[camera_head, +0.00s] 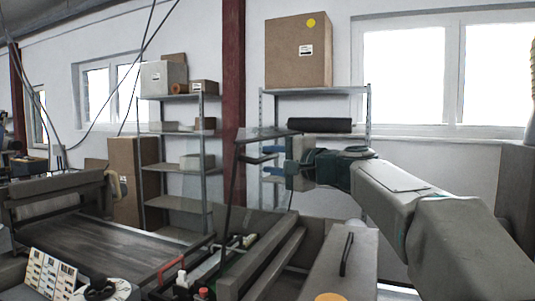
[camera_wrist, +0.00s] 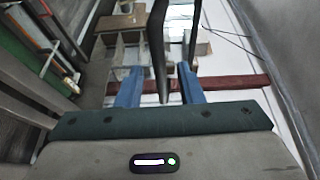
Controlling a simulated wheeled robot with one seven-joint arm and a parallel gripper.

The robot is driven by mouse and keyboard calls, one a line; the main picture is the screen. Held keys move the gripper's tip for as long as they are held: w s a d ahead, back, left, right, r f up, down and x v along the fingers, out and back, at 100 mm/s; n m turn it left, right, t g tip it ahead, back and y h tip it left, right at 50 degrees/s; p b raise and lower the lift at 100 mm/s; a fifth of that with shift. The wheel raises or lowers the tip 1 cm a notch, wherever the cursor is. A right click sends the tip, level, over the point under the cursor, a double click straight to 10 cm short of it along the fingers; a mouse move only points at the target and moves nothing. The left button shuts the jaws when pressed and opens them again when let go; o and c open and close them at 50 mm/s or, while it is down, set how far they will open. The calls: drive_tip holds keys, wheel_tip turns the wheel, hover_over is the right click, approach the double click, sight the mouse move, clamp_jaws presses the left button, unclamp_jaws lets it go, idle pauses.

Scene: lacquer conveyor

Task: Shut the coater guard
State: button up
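The coater guard, a see-through panel with a dark frame bar (camera_head: 229,205), stands raised and nearly upright over the coater bed in the head view. A short dark bar, seemingly its handle (camera_head: 260,160), sticks out near the guard's top. My gripper (camera_head: 268,161), with blue fingers, is at this bar, one finger above it and one below. In the wrist view a dark bar (camera_wrist: 158,50) runs between the two fingers (camera_wrist: 160,86), with visible gaps on both sides. My gripper is open; whether either finger touches the bar is hard to tell.
A conveyor (camera_head: 110,245) with a roller lies to the left. A grey cover with a black handle (camera_head: 347,254) is at the front. Shelves (camera_head: 180,205) and a large carton (camera_head: 298,52) stand behind.

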drive_tip(key=shift+x, duration=1.25)
drive_tip(key=shift+a, duration=0.1)
